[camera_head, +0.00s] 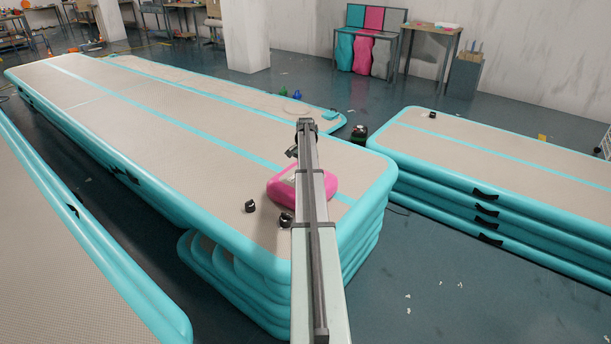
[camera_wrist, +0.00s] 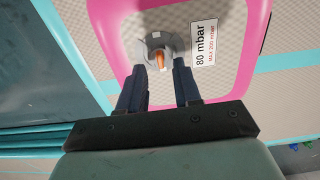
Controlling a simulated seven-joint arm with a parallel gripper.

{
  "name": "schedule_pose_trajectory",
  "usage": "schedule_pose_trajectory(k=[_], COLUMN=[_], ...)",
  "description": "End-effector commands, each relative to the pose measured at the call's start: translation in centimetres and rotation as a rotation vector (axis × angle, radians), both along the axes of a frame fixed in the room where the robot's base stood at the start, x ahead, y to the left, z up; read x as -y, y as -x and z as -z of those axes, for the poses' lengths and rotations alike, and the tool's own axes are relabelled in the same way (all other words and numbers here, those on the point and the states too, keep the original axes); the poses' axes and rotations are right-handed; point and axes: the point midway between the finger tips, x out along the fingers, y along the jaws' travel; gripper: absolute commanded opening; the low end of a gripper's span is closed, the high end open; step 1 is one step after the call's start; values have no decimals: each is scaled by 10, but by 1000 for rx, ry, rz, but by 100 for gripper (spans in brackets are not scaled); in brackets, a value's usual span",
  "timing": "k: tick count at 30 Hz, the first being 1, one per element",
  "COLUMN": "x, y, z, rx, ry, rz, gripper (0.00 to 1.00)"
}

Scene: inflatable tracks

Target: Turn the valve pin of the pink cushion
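The pink cushion (camera_head: 325,186) lies on the front end of the large beige and turquoise inflatable track, partly hidden behind my arm. In the wrist view its pink rim (camera_wrist: 104,30) frames a beige top with a white label reading "80 mbar". A grey round valve with an orange pin (camera_wrist: 159,59) sits on the cushion beside the label. My gripper (camera_wrist: 161,76) has its two dark fingers spread apart, with the tips just below the valve in the picture. The pin shows in the gap between them; I cannot tell whether either finger touches the valve.
The long track (camera_head: 150,120) is mostly clear. A stacked track (camera_head: 500,160) stands at right and another (camera_head: 60,250) at left, with floor between.

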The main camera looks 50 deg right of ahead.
Motion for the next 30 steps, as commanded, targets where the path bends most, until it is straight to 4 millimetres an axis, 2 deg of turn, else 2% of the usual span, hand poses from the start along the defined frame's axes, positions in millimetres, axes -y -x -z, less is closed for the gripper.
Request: schedule_pose_trajectory(k=[6,18,28,30], x=[0,0,0,0], y=[0,0,0,0], z=[21,25,25,25], rx=[0,0,0,0], ry=[0,1,1,1], rz=[0,0,0,0], gripper=[33,33,3,0])
